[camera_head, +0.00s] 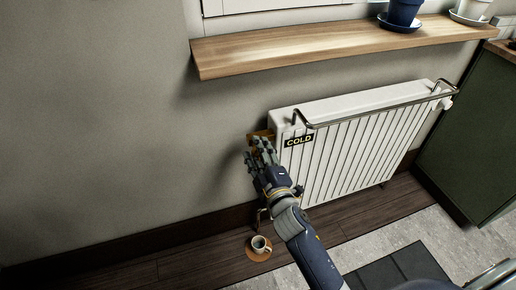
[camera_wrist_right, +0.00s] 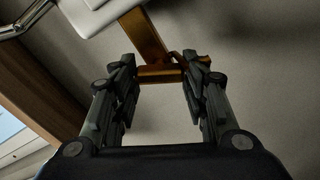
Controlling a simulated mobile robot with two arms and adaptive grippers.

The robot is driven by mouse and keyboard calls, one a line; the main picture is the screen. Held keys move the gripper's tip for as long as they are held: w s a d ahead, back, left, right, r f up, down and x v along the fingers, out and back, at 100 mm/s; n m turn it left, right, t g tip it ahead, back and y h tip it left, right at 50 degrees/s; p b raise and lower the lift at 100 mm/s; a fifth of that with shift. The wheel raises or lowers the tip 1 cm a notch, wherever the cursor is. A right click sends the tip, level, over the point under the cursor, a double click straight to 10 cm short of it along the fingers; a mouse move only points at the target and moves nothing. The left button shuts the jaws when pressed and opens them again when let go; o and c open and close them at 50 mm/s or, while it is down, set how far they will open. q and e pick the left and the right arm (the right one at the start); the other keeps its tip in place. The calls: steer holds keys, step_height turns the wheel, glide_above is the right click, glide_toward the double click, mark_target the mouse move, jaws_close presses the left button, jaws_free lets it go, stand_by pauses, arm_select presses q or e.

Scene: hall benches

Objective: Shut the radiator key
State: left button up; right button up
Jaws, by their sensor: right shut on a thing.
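The white radiator (camera_head: 365,140) hangs on the wall below a wooden sill. A dark label on its upper left reads COLD (camera_head: 298,141). The brass radiator key (camera_head: 258,133) is at the radiator's upper left end, mostly hidden by my fingers in the head view. In the right wrist view the brass key (camera_wrist_right: 143,38) shows as an angled bar with a crosspiece between the fingertips. My right gripper (camera_head: 260,146) is at the key, and it also shows in the right wrist view (camera_wrist_right: 160,76), its fingers shut on the crosspiece. My left gripper is not in view.
A metal rail (camera_head: 370,109) runs along the radiator's top front. The wooden sill (camera_head: 300,51) above holds a blue pot (camera_head: 403,12). A green cabinet (camera_head: 470,140) is at right. The wall left of the radiator is clear.

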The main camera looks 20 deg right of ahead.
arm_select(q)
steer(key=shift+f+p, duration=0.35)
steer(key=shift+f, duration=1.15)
arm_select(e)
steer(key=shift+a+f+n, duration=0.1)
steer(key=shift+n, duration=2.4)
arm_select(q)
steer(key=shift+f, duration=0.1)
arm_select(e)
steer(key=shift+o, duration=0.2)
steer(key=shift+c, duration=0.2)
steer(key=o, duration=1.1)
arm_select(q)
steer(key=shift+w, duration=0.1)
arm_select(e)
steer(key=shift+s, duration=0.1)
steer(key=s, duration=1.1)
steer(key=shift+s+d, duration=0.25)
steer(key=shift+s, duration=0.15)
